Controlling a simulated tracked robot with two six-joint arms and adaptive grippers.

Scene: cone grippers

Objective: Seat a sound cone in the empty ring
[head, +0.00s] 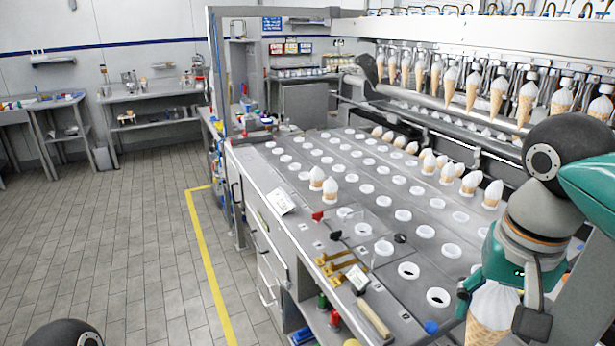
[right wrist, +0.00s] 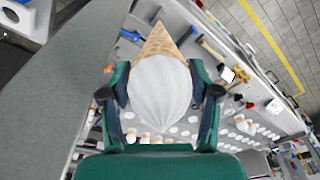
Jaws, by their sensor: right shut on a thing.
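My right gripper (head: 500,300) is shut on a cone with a smooth white top (head: 494,297) and a waffle body, above the near right corner of the table. In the right wrist view the cone (right wrist: 160,88) sits between the two green-and-black fingers, its waffle tip pointing to the top of the picture. I see no damage on the part that shows. Many white rings are set in the table; an empty ring (head: 438,297) with a dark hole lies left of the held cone, another empty ring (head: 408,270) just beyond. My left gripper is out of view.
Several white-topped cones (head: 450,174) stand in rings farther back, with two (head: 317,178) near the left edge. A row of cones (head: 473,88) hangs from a machine at the back.

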